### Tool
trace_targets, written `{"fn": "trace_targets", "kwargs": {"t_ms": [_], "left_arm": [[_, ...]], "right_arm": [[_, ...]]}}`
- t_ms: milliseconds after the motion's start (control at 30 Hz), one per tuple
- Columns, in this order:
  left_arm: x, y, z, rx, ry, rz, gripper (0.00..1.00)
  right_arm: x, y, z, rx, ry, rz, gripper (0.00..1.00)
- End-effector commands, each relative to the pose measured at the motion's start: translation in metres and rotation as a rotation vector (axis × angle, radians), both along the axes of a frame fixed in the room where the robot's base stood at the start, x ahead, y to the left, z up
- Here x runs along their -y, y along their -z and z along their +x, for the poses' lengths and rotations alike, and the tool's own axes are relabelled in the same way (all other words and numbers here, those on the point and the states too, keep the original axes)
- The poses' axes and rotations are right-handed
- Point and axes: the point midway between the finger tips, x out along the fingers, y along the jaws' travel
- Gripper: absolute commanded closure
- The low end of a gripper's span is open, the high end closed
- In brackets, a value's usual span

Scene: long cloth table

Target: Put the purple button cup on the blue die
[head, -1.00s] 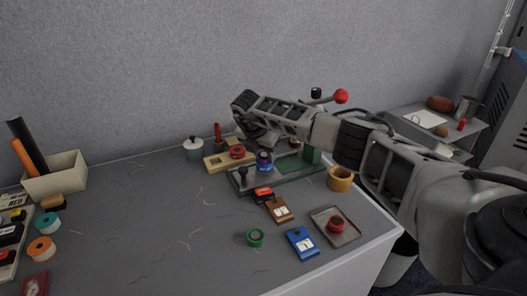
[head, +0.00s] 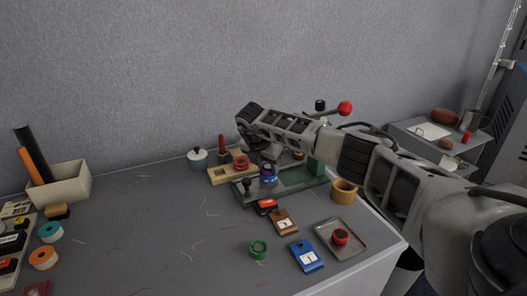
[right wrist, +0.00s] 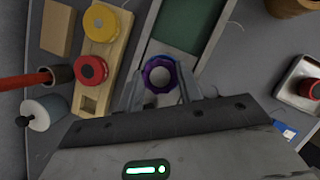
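The purple button cup (right wrist: 160,72) shows as a small purple and blue ring between the fingers of my right gripper (right wrist: 161,82) in the right wrist view. In the head view the cup (head: 268,169) is a dark purple piece under the right gripper, with blue directly below it. That blue part, seemingly the blue die (head: 269,181), is on the green press base. The right fingers appear to touch both sides of the cup. I cannot tell whether the cup rests fully on the die. My left gripper is not in view.
The green press (head: 313,180) has a red-knobbed lever (head: 345,108) behind my right arm. A wooden block (head: 219,176) with a red piece stands left of it. A tan ring (head: 344,190), a blue card (head: 307,257) and a grey tray (head: 350,255) lie in front. The left-middle table is mostly clear.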

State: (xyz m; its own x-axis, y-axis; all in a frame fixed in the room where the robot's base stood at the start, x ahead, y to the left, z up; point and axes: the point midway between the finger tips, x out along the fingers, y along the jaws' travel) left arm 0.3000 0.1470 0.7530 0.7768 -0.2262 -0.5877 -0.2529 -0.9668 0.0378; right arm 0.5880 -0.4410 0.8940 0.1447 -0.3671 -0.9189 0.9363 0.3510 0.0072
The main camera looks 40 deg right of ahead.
Motion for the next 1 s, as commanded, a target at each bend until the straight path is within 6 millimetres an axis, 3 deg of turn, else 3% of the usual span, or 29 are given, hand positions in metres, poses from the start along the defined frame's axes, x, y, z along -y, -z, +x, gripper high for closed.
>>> {"fn": "trace_targets", "kwargs": {"t_ms": [67, 400, 533, 700, 1000], "left_arm": [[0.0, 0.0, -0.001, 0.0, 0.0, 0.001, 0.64], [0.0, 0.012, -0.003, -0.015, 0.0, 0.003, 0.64], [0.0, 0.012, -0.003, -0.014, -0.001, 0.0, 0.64], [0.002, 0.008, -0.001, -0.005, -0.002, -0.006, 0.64], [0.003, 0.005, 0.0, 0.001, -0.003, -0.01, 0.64]], "right_arm": [[-0.005, -0.006, -0.004, -0.015, -0.003, 0.005, 0.44], [-0.032, -0.077, -0.013, -0.005, -0.002, 0.003, 0.44], [-0.039, -0.097, -0.016, -0.006, -0.001, 0.002, 0.44], [-0.044, -0.111, -0.018, -0.006, 0.0, 0.002, 0.44], [-0.045, -0.114, -0.018, -0.007, 0.001, 0.002, 0.44]]}}
